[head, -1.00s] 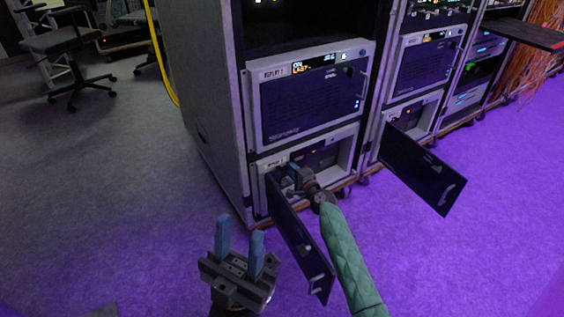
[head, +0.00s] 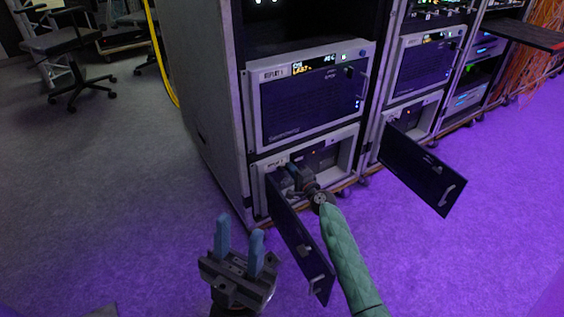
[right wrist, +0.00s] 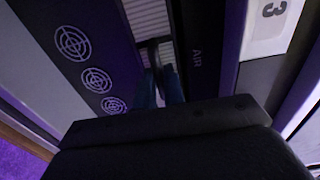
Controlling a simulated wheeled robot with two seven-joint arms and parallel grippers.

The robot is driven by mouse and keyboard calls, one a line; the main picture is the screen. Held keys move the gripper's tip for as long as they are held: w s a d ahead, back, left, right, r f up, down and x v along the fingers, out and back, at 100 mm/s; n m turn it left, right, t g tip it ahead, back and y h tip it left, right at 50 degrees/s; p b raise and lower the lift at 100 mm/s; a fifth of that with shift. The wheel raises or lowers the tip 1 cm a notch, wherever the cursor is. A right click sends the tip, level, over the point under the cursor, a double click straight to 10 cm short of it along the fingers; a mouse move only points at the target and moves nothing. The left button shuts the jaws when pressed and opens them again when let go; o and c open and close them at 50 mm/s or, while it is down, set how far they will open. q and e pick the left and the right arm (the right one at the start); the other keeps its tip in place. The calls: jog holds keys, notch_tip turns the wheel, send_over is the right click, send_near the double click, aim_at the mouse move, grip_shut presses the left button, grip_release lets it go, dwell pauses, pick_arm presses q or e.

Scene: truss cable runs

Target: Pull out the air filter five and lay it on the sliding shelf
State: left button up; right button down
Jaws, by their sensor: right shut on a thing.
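The air filter (right wrist: 146,18) shows in the right wrist view as a pale pleated strip in a dark frame, with "AIR" printed beside it. It sits in the lower rack unit behind an open door. My right gripper (right wrist: 160,82) is shut on the filter's dark pull tab; the filter's number cannot be read. In the head view my right gripper (head: 290,182) reaches into that unit, and the filter is hidden there. My left gripper (head: 240,232) is open and empty, low in front of the rack. A dark shelf (head: 527,35) sticks out from a rack at the far right.
The open door (head: 300,247) of the lower unit stands beside my right arm. Another open door (head: 422,172) juts from the neighbouring rack. A label with "3" (right wrist: 275,9) is on a pale panel. Carpet at left is clear up to a chair (head: 62,45).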

jog(key=shift+s+d, duration=0.3)
jog(key=shift+s, duration=0.1)
jog(key=shift+s+d+r+p, duration=0.15)
jog(key=shift+s+d+p, duration=0.15)
jog(key=shift+s, duration=0.1)
dwell(0.4)
jog(key=p+v, duration=0.1)
jog(key=v, duration=0.5)
jog(key=shift+r, duration=0.1)
dwell(0.4)
dwell(0.4)
